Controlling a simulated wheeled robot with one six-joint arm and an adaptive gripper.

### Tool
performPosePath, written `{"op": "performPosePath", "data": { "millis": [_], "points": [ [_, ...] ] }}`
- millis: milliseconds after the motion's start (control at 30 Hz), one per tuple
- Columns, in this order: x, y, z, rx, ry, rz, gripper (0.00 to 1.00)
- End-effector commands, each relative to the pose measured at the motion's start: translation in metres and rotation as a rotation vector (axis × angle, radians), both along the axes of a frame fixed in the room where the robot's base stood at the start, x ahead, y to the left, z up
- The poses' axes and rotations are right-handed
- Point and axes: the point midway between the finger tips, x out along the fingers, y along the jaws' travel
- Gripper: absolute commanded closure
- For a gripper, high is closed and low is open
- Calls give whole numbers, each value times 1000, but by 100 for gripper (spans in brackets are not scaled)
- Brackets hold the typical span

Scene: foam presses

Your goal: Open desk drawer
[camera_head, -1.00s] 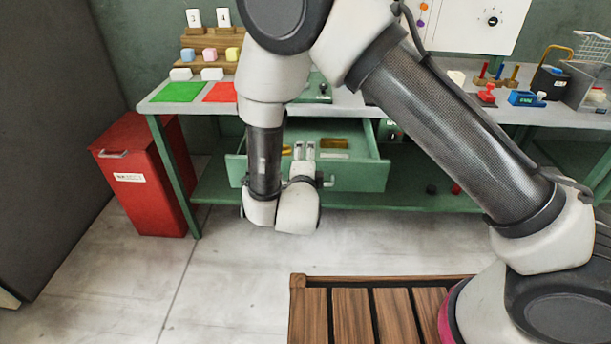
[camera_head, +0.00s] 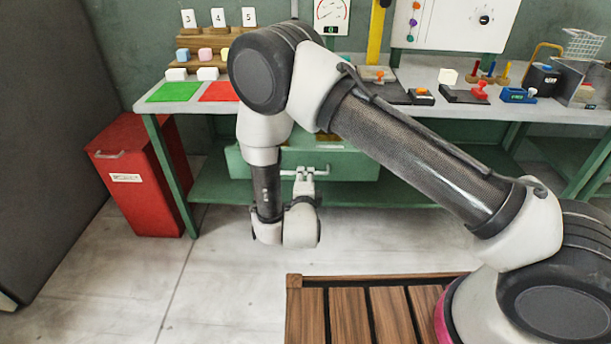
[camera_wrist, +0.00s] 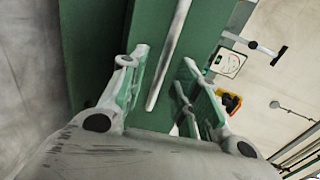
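The green desk drawer (camera_head: 340,168) stands partly open under the worktop, and a narrow strip of its inside shows above its front. Its pale bar handle (camera_head: 322,171) runs across the front. My gripper (camera_head: 304,174) is at the handle, with its fingers pointing at the drawer front. In the wrist view my gripper (camera_wrist: 164,60) has its two fingers apart, and the handle bar (camera_wrist: 170,50) appears between them, with the green drawer front (camera_wrist: 95,50) behind. Whether the fingers touch the bar cannot be told. My arm hides part of the drawer's left side.
A red bin (camera_head: 135,180) stands left of the desk. The worktop carries a green mat (camera_head: 173,92), a red mat (camera_head: 219,92) and several small items. A slatted wooden surface (camera_head: 350,314) is in the foreground. Floor between it and the desk is clear.

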Motion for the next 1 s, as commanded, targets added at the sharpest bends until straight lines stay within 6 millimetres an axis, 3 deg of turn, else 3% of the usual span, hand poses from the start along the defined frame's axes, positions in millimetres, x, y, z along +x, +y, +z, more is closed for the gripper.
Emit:
{"op": "performPosePath", "data": {
  "millis": [200,500,700,1000],
  "points": [
    [25,-1,-5,0,0,0,68],
    [28,-1,-6,-1,1,1,68],
    [28,-1,-6,-1,1,1,100],
    [23,0,-7,-2,6,3,100]
  ]
}}
